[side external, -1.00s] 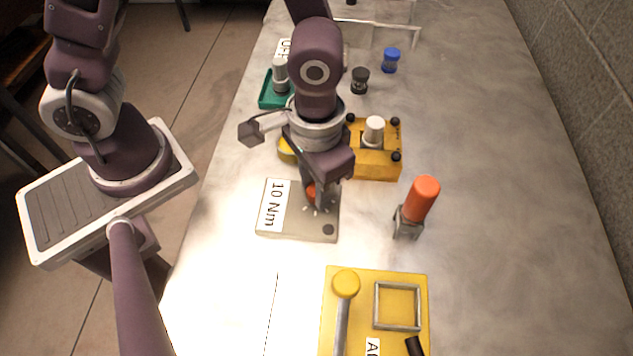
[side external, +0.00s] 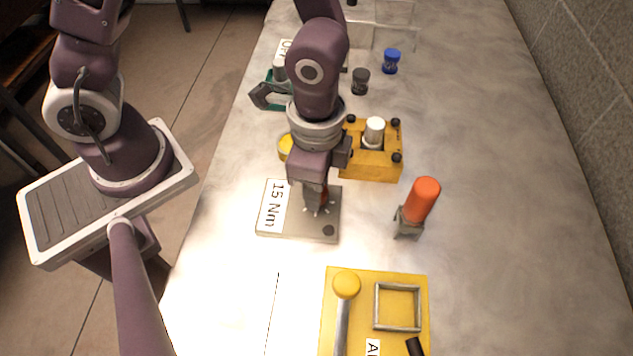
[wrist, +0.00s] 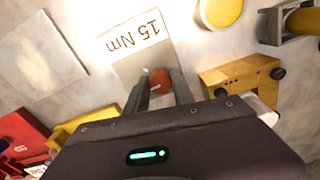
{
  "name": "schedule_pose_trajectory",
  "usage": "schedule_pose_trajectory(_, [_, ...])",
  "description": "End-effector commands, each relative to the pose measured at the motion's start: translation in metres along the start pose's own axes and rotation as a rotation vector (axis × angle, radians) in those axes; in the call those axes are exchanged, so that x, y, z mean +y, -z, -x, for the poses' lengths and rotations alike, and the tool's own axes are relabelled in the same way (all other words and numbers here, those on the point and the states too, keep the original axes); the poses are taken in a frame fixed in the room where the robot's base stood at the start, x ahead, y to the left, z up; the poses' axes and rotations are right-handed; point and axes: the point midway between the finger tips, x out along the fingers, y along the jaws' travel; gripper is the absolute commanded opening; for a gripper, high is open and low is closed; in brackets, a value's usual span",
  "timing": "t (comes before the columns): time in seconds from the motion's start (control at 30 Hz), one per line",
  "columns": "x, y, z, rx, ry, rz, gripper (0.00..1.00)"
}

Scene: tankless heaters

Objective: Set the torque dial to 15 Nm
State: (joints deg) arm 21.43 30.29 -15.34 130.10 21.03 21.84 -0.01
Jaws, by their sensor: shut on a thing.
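The torque dial is a red knob (wrist: 160,78) on a grey plate (side external: 290,231) with white tick marks around it. The plate's white label (side external: 273,205) reads "15 Nm", and the label also shows in the wrist view (wrist: 135,35). My gripper (side external: 317,200) points down over the plate, its fingers shut on the red knob. In the wrist view the two fingers (wrist: 162,92) lie on either side of the knob. Most of the knob is hidden by my gripper in the side view.
A yellow box with a white knob (side external: 372,165) stands just behind the plate. An orange-handled part (side external: 422,200) is to the right. A yellow panel with a lever (side external: 362,290) is in front. Blue (side external: 391,60) and black (side external: 360,80) knobs stand farther back. The right tabletop is clear.

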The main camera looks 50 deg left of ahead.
Motion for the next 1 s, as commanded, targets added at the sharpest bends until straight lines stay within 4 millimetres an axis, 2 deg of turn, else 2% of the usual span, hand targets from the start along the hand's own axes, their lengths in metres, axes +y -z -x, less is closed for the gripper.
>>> schedule_pose_trajectory(0.3, [-0.0006, 0.0001, 0.0003, 0.000, 0.001, -0.087, 0.00])
schedule_pose_trajectory(0.77, [-0.0005, 0.0001, 0.0003, 0.000, 0.001, -0.099, 0.00])
schedule_pose_trajectory(0.8, [-0.0005, 0.0001, 0.0003, 0.000, 0.001, -0.099, 0.32])
schedule_pose_trajectory(0.9, [-0.0005, 0.0000, 0.0002, 0.000, 0.001, -0.098, 0.51])
schedule_pose_trajectory(1.0, [-0.0004, 0.0000, 0.0002, 0.000, 0.000, -0.098, 0.52])
